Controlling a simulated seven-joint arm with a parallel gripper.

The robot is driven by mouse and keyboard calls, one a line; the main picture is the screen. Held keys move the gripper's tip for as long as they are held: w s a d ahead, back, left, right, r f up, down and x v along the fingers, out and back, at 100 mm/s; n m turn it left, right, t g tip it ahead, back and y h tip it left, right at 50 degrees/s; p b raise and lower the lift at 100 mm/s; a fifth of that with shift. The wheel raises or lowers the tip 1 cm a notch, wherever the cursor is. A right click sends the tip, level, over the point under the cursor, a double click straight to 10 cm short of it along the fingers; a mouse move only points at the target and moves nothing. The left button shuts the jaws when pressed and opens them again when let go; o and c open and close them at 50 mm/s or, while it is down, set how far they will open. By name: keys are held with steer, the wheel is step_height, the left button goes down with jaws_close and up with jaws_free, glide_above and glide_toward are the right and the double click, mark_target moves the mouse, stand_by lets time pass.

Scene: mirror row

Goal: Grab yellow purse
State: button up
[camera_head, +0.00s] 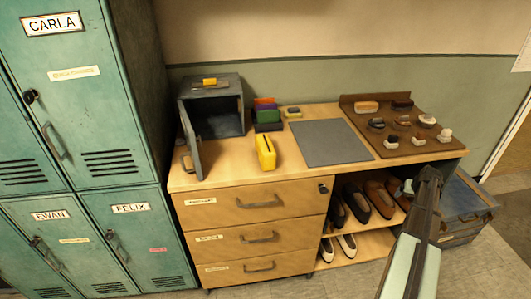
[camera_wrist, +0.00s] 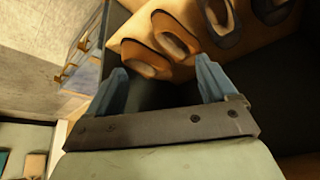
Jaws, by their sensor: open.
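A yellow upright block-like item (camera_head: 265,152) with a dark slit on top stands on the wooden cabinet top, left of the grey mat. It looks like the yellow purse, though it is small in the picture. My gripper (camera_head: 408,187) is at the right, in front of the shoe shelves, well away from the yellow item and lower than the cabinet top. In the wrist view my gripper (camera_wrist: 162,85) has its two blue fingers spread with nothing between them. The yellow item is not in the wrist view.
An open grey metal box (camera_head: 218,108) with a yellow piece on top stands behind left. Purple, orange and green items (camera_head: 267,115) stand behind the yellow item. The grey mat (camera_head: 329,142) is bare. A brown tray (camera_head: 400,128) holds several small items. Shoes (camera_wrist: 175,35) fill the shelves.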

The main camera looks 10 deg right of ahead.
steer(key=s+d+r+m+t+h, duration=0.1)
steer(key=s+d+r+m+h, duration=0.1)
steer(key=d+r, duration=1.25)
step_height(320, 180, up, 12)
steer(key=w+h, duration=0.1)
steer(key=w, duration=0.2)
steer(key=w+a+r+n+y, duration=0.1)
steer(key=w+a, duration=0.4)
steer(key=a, duration=0.3)
steer(key=w+a+r+n+y, duration=0.1)
steer(key=w+a, duration=0.4)
steer(key=a, duration=0.4)
step_height(320, 180, up, 7)
steer(key=n+g+y, duration=0.3)
steer(key=n+g, duration=0.3)
steer(key=n, duration=0.1)
glide_above(267, 142)
steer(key=shift+a+f, duration=0.1)
steer(key=shift+f, duration=0.4)
step_height(267, 142, down, 8)
steer(key=shift+r, duration=0.1)
steer(key=shift+a+f, duration=0.2)
steer(key=shift+f, duration=2.45)
